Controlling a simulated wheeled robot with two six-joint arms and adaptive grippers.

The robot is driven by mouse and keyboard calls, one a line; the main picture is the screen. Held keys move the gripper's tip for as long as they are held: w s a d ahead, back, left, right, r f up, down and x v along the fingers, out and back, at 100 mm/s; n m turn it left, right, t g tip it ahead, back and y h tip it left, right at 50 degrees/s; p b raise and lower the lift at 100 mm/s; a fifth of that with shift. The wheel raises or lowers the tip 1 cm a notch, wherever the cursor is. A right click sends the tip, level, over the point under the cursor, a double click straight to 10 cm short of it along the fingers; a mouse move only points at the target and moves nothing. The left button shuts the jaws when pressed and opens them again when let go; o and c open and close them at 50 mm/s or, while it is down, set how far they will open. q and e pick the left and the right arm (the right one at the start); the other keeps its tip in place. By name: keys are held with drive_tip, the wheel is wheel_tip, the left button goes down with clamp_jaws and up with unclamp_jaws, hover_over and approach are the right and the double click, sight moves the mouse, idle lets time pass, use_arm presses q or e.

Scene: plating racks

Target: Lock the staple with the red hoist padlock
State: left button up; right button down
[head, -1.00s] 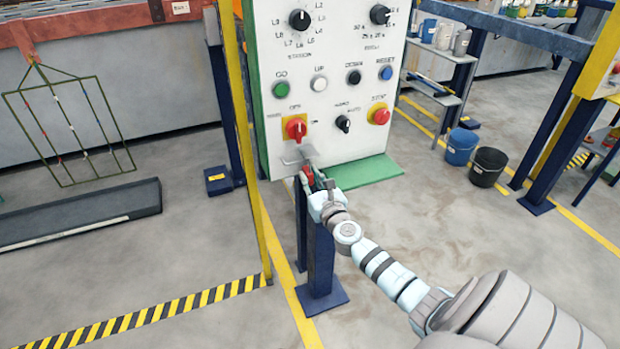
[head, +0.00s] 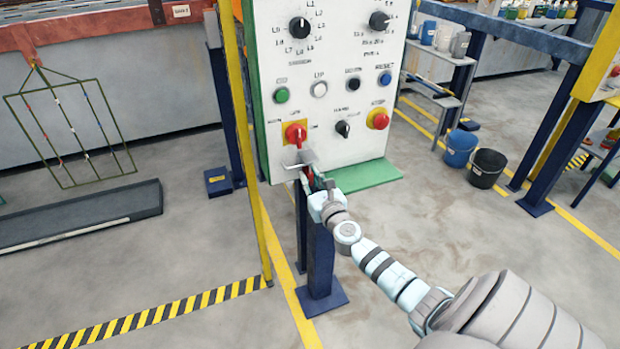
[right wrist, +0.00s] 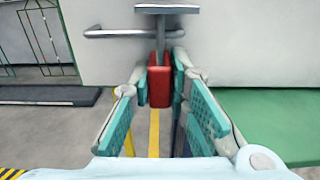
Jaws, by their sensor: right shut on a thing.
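The red padlock (right wrist: 159,82) is between the two fingers of my right gripper (right wrist: 159,90), which is shut on it; its body hangs upright. A narrow grey upright piece rises from the padlock to a flat grey plate (right wrist: 167,9). A grey rod (right wrist: 120,33), probably the staple, runs sideways behind that piece; I cannot tell whether the shackle passes around it. In the head view my right gripper (head: 312,182) is just below the grey plate (head: 298,158), under the red rotary switch (head: 295,132), and mostly hides the padlock. My left gripper is not in view.
The white control panel (head: 350,105) stands directly behind the gripper, with a green ledge (head: 365,175) at lower right. A yellow post (head: 243,130) is close on the left. A blue stand (head: 320,265) is below. Blue and black buckets stand far right.

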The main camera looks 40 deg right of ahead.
drive_tip(key=shift+r+p, duration=0.45)
drive_tip(key=shift+r, duration=0.05)
drive_tip(key=shift+f+b, duration=0.35)
drive_tip(key=c, duration=1.4)
unclamp_jaws()
drive_tip(key=shift+c, duration=0.2)
drive_tip(key=shift+s+a, duration=0.1)
drive_tip(key=shift+s, duration=0.25)
drive_tip(key=v, duration=1.1)
